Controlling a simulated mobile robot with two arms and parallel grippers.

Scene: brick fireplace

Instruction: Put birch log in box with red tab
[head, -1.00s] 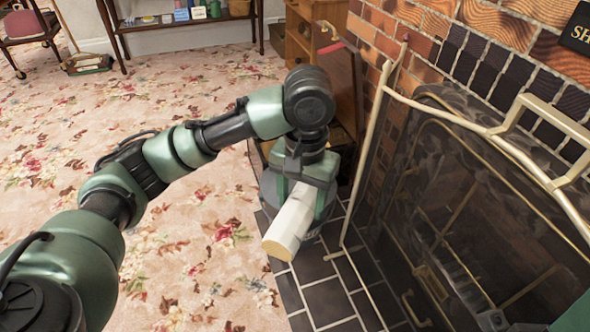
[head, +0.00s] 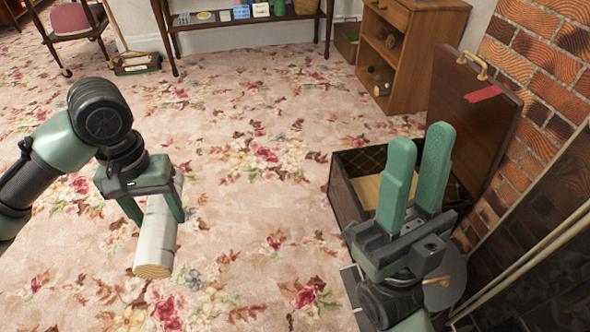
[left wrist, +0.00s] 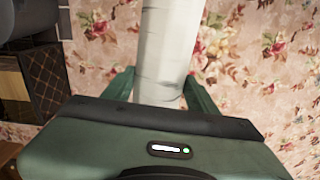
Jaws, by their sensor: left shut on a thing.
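The birch log (head: 158,243), white with a tan cut end, is held in my left gripper (head: 155,212) above the carpet at the left of the head view. In the left wrist view the log (left wrist: 163,45) stands between the two green fingers. The dark wooden box (head: 345,193) stands right of centre with its lid (head: 465,115) raised and a quilted lining inside. A red tab (head: 484,93) is on the lid. My right gripper (head: 421,143) points up, fingers apart and empty, in front of the box and hiding part of its opening.
A brick wall (head: 535,60) and fireplace screen bound the right side. A small wooden cabinet (head: 408,55) stands behind the box. A side table (head: 250,20) is at the back. Open floral carpet (head: 265,220) lies between the log and the box.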

